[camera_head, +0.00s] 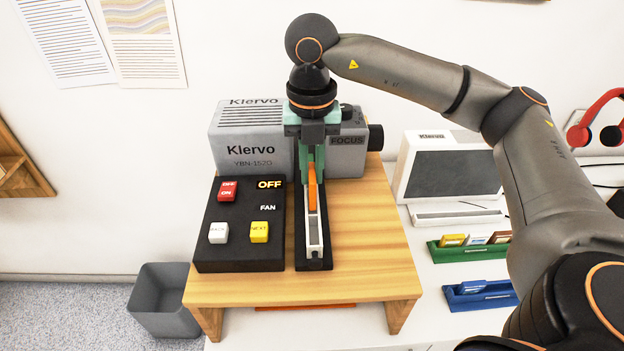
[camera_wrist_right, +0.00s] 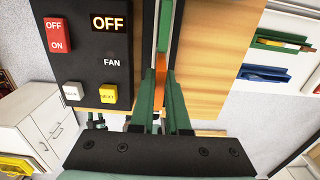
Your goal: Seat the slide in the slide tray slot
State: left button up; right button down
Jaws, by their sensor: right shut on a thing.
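The orange slide (camera_head: 313,188) is held on edge between the green fingers of my right gripper (camera_head: 312,160), above the long slide tray. In the right wrist view the slide (camera_wrist_right: 160,70) shows as a narrow orange strip between the fingers (camera_wrist_right: 160,95). The slide tray (camera_head: 314,238) is a narrow dark holder with a pale channel, running from the projector toward the front of the wooden stand. The slide lines up roughly with the channel; whether its lower edge is inside a slot I cannot tell. My left gripper is not in view.
A grey Klervo projector (camera_head: 245,150) stands right behind the gripper. A black button panel (camera_head: 235,240) lies left of the tray on the wooden stand (camera_head: 375,235). Right of it are a green slide rack (camera_head: 470,254), a blue rack (camera_head: 480,300) and a screen box (camera_head: 450,170).

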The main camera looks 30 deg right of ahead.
aim_at(312, 169)
jog(key=shift+f, duration=1.5)
jog(key=shift+f, duration=0.2)
jog(key=c, duration=0.9)
grip_release()
jog(key=shift+r, duration=0.15)
notch_tip(312, 169, up, 12)
jog(key=shift+r+p, duration=0.1)
jog(key=shift+p, duration=0.2)
jog(key=shift+s, duration=0.1)
